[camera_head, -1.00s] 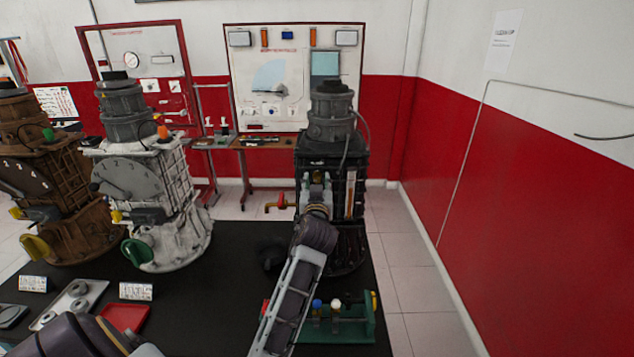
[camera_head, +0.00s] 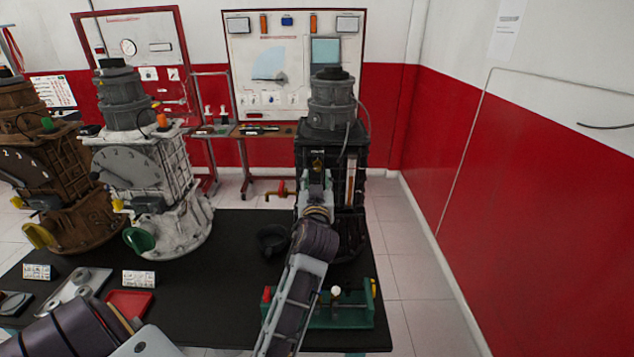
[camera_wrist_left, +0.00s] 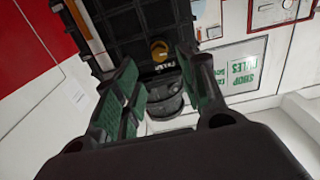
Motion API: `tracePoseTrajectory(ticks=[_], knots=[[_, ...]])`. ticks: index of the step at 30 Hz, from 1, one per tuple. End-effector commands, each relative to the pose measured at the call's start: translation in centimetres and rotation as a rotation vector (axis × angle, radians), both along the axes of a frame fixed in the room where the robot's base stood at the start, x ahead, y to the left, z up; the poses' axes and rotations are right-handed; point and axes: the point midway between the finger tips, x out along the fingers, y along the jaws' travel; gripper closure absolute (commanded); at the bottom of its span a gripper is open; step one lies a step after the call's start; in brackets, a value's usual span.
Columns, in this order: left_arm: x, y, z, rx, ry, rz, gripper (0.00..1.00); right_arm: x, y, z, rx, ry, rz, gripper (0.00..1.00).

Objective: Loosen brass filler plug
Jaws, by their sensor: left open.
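The brass filler plug (camera_wrist_left: 160,48) is a small round brass piece on the face of the black engine trainer (camera_wrist_left: 128,25), in the left wrist view. In the head view, the black trainer (camera_head: 345,158) stands at the far right of the table, and a small brass spot shows just above my gripper. My left gripper (camera_head: 316,177) is in front of this trainer. In the left wrist view its green-padded fingers (camera_wrist_left: 158,75) are apart and empty, with the plug beyond the tips, roughly between them. My right gripper is not in view.
A white trainer (camera_head: 150,190) and a brown trainer (camera_head: 75,205) stand to the left. A green stand (camera_head: 345,312) is right of my forearm. A red tray (camera_head: 130,303) and sign cards lie at front left. A red-handled brass fitting (camera_head: 280,190) juts left of the black trainer.

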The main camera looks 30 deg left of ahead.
Motion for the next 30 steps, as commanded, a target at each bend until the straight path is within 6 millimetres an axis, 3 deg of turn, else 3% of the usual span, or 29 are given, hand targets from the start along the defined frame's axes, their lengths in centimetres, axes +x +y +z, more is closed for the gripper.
tracePoseTrajectory(ticks=[8, 13, 21, 30], knots=[[-0.3, 0.2, -1.3, 0.026, 0.024, -0.002, 0.59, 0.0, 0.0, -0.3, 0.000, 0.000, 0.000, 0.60], [-0.5, -0.6, -2.1, 0.091, 0.046, -0.036, 0.59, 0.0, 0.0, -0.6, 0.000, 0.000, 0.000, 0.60], [-1.7, -3.6, -1.3, 0.214, 0.049, -0.106, 0.59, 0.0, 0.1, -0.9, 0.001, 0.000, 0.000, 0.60], [-3.8, -5.6, -0.1, 0.236, 0.050, -0.113, 0.59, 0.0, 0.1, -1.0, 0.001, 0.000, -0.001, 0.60]])
